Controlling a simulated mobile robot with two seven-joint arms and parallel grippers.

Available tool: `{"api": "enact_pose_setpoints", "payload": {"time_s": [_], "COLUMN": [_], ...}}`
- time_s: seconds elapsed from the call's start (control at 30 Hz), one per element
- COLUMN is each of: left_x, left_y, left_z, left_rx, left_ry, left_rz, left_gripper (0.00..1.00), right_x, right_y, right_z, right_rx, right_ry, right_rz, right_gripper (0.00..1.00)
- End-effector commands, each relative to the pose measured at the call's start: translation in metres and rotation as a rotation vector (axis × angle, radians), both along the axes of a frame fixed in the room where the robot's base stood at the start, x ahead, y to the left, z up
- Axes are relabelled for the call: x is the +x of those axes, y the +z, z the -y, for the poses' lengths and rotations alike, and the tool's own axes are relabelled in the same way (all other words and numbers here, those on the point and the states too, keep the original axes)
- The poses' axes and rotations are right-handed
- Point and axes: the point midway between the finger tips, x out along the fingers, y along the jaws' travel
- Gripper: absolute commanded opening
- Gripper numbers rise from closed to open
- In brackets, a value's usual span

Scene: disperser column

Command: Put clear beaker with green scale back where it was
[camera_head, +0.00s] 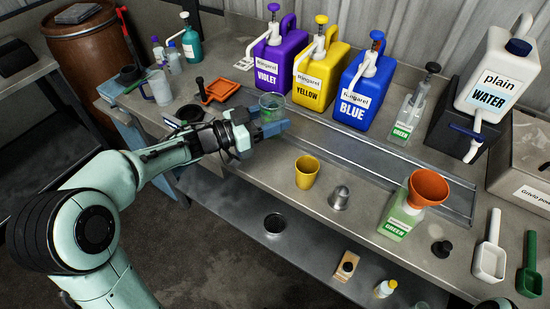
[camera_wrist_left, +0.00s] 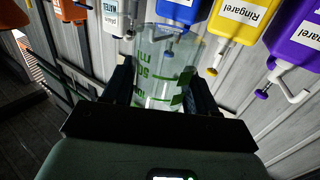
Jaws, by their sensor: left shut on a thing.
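My left gripper (camera_head: 268,128) is shut on the clear beaker with green scale (camera_head: 271,105), near the front of the drain tray below the violet jug. The beaker's rim shows above the fingers in the head view; its lower part is hidden by the gripper. In the left wrist view the beaker (camera_wrist_left: 164,68) stands between the two fingers of the left gripper (camera_wrist_left: 163,92), with green marks on its wall. My right gripper does not show.
Violet (camera_head: 282,62), yellow (camera_head: 322,75) and blue (camera_head: 365,92) jugs stand behind. An orange tray (camera_head: 221,90) lies left of the beaker.

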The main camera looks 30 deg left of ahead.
Motion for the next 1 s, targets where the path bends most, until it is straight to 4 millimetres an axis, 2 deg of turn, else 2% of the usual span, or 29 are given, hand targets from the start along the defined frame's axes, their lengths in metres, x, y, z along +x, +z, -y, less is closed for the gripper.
{"api": "enact_pose_setpoints", "payload": {"time_s": [0.03, 0.1, 0.3, 0.53, 0.77, 1.0], "left_x": [0.000, 0.000, 0.000, 0.000, 0.000, 0.000], "left_y": [-0.018, -0.038, -0.081, -0.101, -0.135, -0.139], "left_z": [0.000, 0.000, 0.000, 0.001, 0.000, 0.000], "left_rx": [-0.004, -0.004, -0.003, 0.000, -0.002, 0.001], "left_ry": [-0.001, 0.000, -0.001, -0.001, 0.000, 0.000], "left_rz": [-0.007, -0.007, -0.003, 0.000, -0.001, 0.003], "left_gripper": [0.28, 0.28, 0.28, 0.28, 0.28, 0.28], "right_x": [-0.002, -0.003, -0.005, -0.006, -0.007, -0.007], "right_y": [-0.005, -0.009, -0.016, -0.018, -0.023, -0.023], "right_z": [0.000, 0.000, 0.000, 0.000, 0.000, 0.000], "right_rx": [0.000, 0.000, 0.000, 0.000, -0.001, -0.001], "right_ry": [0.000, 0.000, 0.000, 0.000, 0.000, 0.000], "right_rz": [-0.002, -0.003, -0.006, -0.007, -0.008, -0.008], "right_gripper": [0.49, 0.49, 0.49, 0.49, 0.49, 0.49]}}
